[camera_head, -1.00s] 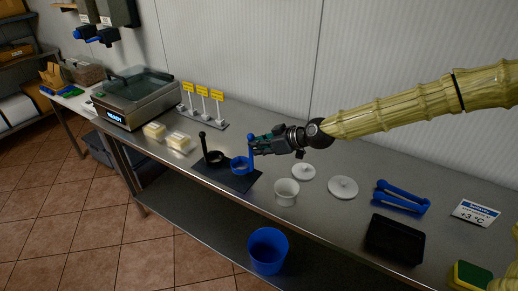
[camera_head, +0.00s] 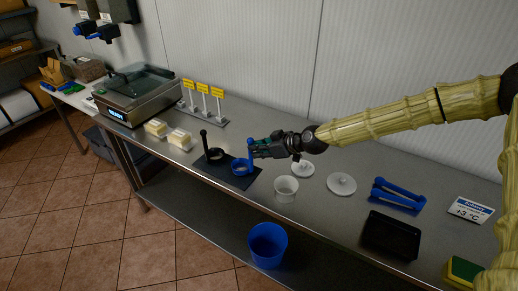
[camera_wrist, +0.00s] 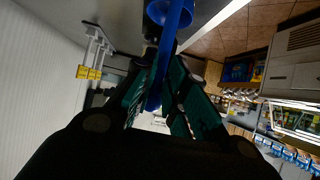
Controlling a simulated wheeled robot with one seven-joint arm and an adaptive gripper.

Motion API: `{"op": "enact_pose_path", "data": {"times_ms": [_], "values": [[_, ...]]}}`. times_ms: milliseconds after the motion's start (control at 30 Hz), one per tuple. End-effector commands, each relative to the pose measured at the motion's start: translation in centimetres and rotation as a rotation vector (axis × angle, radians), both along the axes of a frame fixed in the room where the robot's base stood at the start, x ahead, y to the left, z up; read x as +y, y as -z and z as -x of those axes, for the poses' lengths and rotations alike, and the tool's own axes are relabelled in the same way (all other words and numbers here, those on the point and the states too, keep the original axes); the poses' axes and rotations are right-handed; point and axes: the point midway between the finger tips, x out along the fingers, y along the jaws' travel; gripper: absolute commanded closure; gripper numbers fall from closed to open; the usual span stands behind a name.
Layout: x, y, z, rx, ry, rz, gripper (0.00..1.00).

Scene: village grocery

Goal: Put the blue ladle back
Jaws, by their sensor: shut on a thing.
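The blue ladle (camera_head: 241,169) is at the right part of a dark mat (camera_head: 206,168) on the steel counter, with its handle upright. My gripper (camera_head: 254,148) is shut on the ladle's handle, coming from the right. In the wrist view the blue handle (camera_wrist: 165,60) runs between my fingers (camera_wrist: 158,98). A black ladle (camera_head: 214,153) with an upright handle stands on the same mat, just left of the blue one. I cannot tell whether the blue ladle's bowl touches the mat.
A white tub (camera_head: 286,188) stands right of the mat, with white lids (camera_head: 341,184) beyond. Blue tongs (camera_head: 398,194) and a black tray (camera_head: 391,236) lie farther right. Yellow sign holders (camera_head: 203,100) stand behind. A blue bucket (camera_head: 267,245) is below the counter's front.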

Motion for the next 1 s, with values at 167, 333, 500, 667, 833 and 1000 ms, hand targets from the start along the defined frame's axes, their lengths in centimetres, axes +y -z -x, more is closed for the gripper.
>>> {"op": "enact_pose_path", "data": {"times_ms": [167,333,500,667,833,1000], "values": [[0.0,0.3,0.0,0.000,0.000,0.000,1.00],[0.0,0.3,0.0,0.000,0.000,0.000,0.66],[0.0,0.3,0.0,0.000,0.000,0.000,0.64],[0.0,0.2,0.0,0.000,0.000,0.000,0.64],[-0.3,-0.2,0.2,0.000,0.001,0.000,0.64],[-1.7,-1.1,1.1,0.000,0.001,0.000,0.64]]}}
